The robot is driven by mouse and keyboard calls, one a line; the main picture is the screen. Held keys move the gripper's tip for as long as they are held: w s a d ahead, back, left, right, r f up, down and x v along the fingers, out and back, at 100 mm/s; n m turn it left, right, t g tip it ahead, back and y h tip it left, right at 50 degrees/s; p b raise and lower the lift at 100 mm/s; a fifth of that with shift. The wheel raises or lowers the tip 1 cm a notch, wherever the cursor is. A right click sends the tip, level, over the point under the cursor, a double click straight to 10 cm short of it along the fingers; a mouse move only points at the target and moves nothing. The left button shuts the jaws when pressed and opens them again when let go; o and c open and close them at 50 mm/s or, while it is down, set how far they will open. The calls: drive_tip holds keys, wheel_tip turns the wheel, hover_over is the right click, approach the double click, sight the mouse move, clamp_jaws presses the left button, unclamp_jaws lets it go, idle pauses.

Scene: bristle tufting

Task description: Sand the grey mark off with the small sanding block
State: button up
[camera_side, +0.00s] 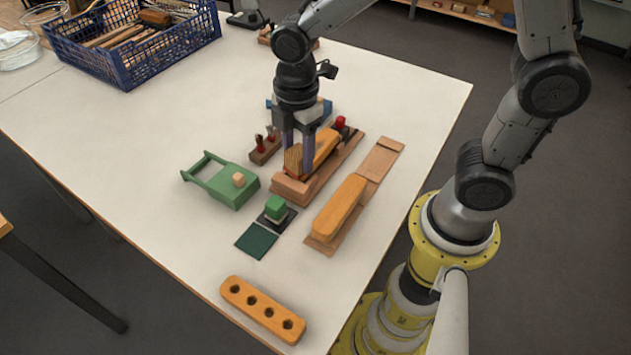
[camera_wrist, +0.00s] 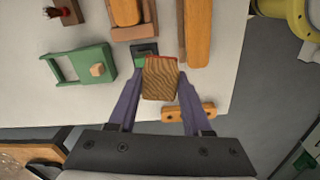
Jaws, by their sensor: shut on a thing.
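My gripper (camera_side: 297,153) is shut on a small wood-grained block (camera_side: 292,162) with a red lower face, which looks like the sanding block. In the wrist view the block (camera_wrist: 161,80) sits between the two purple fingers, its red edge facing away. In the side view it is over the near end of a wooden cradle (camera_side: 286,190), in front of the orange wooden bar (camera_side: 325,147) lying there. I cannot tell whether the block touches anything below. I cannot make out the grey mark; the gripper and block hide part of this area.
A second orange bar (camera_side: 339,208) lies right on a thin board (camera_side: 382,158). Left are a green frame (camera_side: 210,184) with a wooden cube and a green block (camera_side: 276,206) on a dark pad. A holed bar (camera_side: 262,309) lies in front. A blue crate (camera_side: 130,60) stands back left.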

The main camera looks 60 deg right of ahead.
drive_tip(key=w+d+f+m, duration=0.1)
drive_tip(key=w+d+m, duration=0.2)
drive_tip(key=d, duration=0.7)
drive_tip(key=w+d+m, duration=0.3)
drive_tip(key=d+m, duration=0.1)
drive_tip(key=d, duration=0.5)
drive_tip(key=shift+s+d+f, duration=0.1)
drive_tip(key=shift+s+f, duration=0.05)
drive_tip(key=shift+f, duration=1.55)
drive_tip(key=shift+s+d+f, duration=0.1)
drive_tip(key=shift+f, duration=1.6)
drive_tip(key=shift+a+f, duration=0.7)
drive_tip(key=shift+a, duration=0.15)
clamp_jaws()
drive_tip(key=shift+a, duration=4.5)
drive_tip(key=shift+d, duration=5.2)
drive_tip(key=shift+d+r, duration=0.15)
drive_tip(key=shift+d, duration=0.05)
wheel_tip(320, 180, up, 8)
